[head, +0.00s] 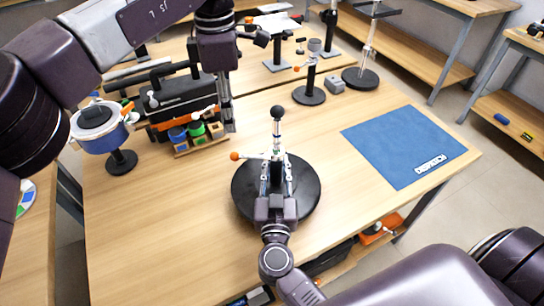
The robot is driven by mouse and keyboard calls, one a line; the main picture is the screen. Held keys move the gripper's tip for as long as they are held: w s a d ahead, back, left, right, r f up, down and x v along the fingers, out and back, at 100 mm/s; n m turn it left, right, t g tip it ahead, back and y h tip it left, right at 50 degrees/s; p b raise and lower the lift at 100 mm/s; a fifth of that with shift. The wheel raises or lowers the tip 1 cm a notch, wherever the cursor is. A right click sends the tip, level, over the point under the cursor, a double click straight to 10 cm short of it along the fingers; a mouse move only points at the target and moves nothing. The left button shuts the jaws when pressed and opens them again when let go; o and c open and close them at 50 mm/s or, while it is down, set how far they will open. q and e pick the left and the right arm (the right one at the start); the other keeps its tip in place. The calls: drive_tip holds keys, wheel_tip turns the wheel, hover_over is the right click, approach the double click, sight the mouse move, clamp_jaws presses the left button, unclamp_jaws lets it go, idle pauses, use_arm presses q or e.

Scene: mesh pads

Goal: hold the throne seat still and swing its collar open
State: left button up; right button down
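The likely throne seat is a stand with a black round base (308,190), a thin upright post and a black ball (278,113) on top. A side lever with an orange knob (235,156) sticks out to the left from the post; I take it to belong to the collar. My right gripper (276,165) comes from the front over the base, its two fingers apart on either side of the post's line. Contact is not clear, and the gripper hides the post's foot. My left gripper (227,125) hangs farther back, left of the post, its fingers edge-on and apart from the stand.
A blue mat (403,146) lies at the right. A smaller stand with an orange knob (297,68) stands behind. A dark toolbox (178,96), a rack of coloured pots (197,131) and a blue-white pot (101,138) crowd the left. The front-left table is clear.

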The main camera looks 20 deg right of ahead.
drive_tip(key=shift+s+f, duration=0.15)
drive_tip(key=shift+f, duration=0.35)
drive_tip(key=shift+a, duration=0.1)
drive_tip(key=c, duration=1.6)
unclamp_jaws()
drive_tip(key=shift+r, duration=0.3)
